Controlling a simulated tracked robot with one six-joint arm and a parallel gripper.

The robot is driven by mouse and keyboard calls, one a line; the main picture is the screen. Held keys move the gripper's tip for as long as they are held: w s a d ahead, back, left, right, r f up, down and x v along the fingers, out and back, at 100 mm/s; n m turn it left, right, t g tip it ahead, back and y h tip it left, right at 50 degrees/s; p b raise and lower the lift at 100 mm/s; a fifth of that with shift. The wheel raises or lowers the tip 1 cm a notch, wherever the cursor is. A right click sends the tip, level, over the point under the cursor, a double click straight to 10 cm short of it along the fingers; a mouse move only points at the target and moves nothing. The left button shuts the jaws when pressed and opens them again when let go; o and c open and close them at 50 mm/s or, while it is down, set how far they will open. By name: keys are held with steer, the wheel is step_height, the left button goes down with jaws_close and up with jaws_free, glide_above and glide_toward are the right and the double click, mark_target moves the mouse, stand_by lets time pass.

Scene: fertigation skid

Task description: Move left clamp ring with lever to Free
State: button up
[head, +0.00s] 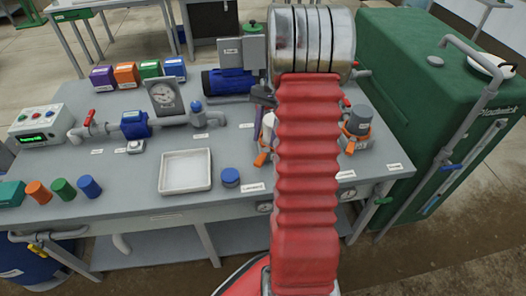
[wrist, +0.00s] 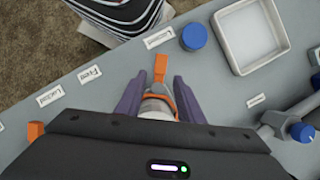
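The left clamp ring with its orange lever (wrist: 160,70) is in the middle of the wrist view, around a pale cylinder (wrist: 156,106). The lever points toward the bench's front edge, at a label (wrist: 159,38) too blurred to read surely. A label that seems to read Free (wrist: 91,75) is left of it. My gripper (wrist: 158,85) has its two purple fingers apart, one on each side of the lever, with gaps visible; contact lower down is hidden. In the head view the left lever (head: 262,158) shows just left of my red arm, which hides much of the clamp.
A second clamp lever (head: 350,148) and its unit stand right of my arm. A blue cap (head: 230,177) and white tray (head: 186,171) lie to the left. A blue pump (head: 227,81) stands behind. A green tank (head: 430,100) borders the bench's right side.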

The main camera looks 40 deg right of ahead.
mark_target(261, 158)
steer(key=x, duration=0.6)
steer(key=shift+a+f, duration=0.1)
steer(key=shift+f, duration=0.15)
steer(key=shift+c, duration=0.2)
jaws_close()
